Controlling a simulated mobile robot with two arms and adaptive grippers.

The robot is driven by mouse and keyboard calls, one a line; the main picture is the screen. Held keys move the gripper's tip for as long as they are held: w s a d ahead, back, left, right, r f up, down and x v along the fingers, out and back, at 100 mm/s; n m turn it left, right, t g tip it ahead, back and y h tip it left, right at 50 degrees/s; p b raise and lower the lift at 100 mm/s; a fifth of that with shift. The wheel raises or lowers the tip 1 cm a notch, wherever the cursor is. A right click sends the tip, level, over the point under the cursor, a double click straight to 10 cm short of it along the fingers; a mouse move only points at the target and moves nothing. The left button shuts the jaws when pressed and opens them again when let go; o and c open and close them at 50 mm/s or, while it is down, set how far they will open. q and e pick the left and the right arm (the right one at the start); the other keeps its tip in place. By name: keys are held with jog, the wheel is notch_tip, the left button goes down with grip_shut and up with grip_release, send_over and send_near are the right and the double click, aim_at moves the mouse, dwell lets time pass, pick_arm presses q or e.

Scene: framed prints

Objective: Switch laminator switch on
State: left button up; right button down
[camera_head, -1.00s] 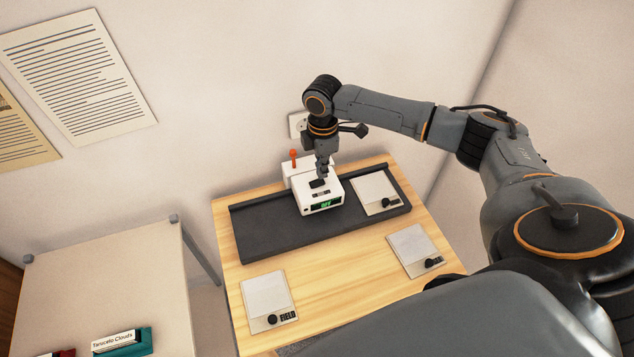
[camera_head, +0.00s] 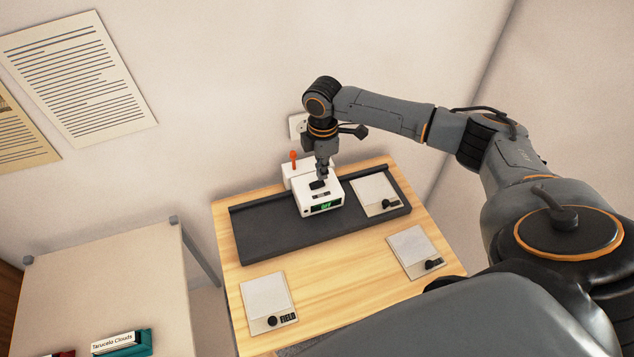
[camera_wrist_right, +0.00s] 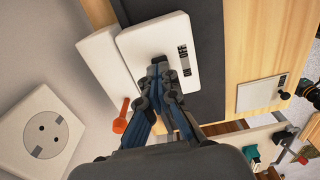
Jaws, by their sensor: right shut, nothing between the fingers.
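My left gripper is not in view.
The laminator stands on a dark mat (camera_head: 270,225) on a wooden table (camera_head: 355,275). An orange-red lever (camera_head: 293,157) rises behind it. A wall socket (camera_head: 297,124) is close behind my wrist. Pale plates with black knobs (camera_head: 267,295) lie around. A second table (camera_head: 110,275) stands left.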

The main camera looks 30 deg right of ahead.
aim_at(322, 181)
jog(key=shift+f+b, duration=0.35)
jog(key=shift+f, duration=0.8)
dwell(0.7)
notch_tip(322, 181, up, 7)
jog(key=p, duration=0.8)
jog(key=shift+r, duration=0.1)
dwell(0.3)
